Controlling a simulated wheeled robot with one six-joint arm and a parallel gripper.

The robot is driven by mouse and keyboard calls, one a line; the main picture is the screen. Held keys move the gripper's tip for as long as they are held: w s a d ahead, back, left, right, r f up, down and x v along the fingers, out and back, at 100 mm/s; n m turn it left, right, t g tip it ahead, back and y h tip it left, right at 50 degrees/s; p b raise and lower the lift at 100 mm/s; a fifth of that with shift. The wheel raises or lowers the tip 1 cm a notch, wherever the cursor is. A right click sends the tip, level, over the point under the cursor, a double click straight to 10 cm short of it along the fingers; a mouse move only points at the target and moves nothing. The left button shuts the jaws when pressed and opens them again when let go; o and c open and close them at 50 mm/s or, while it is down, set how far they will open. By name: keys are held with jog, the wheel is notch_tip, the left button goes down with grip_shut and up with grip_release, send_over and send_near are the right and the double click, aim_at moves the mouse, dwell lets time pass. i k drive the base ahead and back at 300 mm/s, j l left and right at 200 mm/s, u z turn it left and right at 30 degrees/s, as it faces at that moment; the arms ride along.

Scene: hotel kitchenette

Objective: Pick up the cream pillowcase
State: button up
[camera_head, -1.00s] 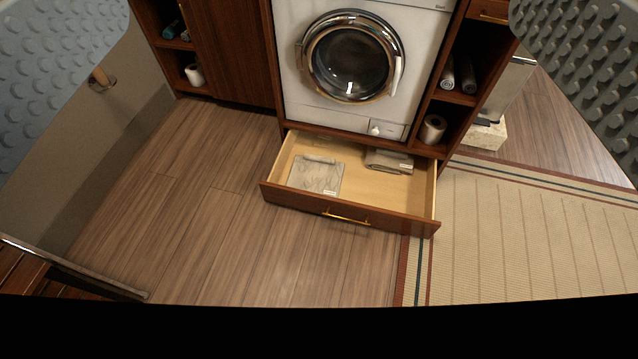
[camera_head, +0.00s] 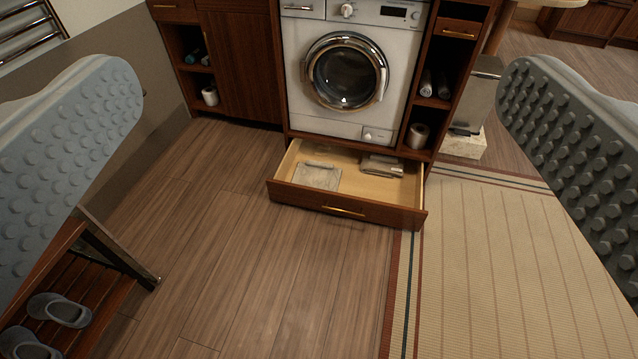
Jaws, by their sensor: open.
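My gripper (camera_head: 320,85) is open and empty, with one grey studded finger at each side of the picture. An open wooden drawer (camera_head: 360,212) stands below the washing machine, well ahead of the gripper. A flat, pale folded cloth (camera_head: 317,176) lies in the drawer's left half; it looks cream-grey and may be the pillowcase, but I cannot be sure. A smaller grey-beige folded cloth (camera_head: 382,166) lies at the drawer's back right. Neither cloth is touched by the gripper.
A white washing machine (camera_head: 310,115) stands behind the drawer, between dark wood cabinets. A striped rug (camera_head: 490,270) covers the right floor. A slatted bench (camera_head: 95,285) with grey slippers (camera_head: 58,309) stands at lower left. The wood floor (camera_head: 250,270) before the drawer is clear.

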aim_at(324, 175)
jog(key=i+j, duration=0.55)
jog(key=i, duration=0.2)
jog(key=i+j, duration=0.6)
jog(key=i, duration=0.15)
jog(key=i+j, duration=0.55)
jog(key=i, duration=0.2)
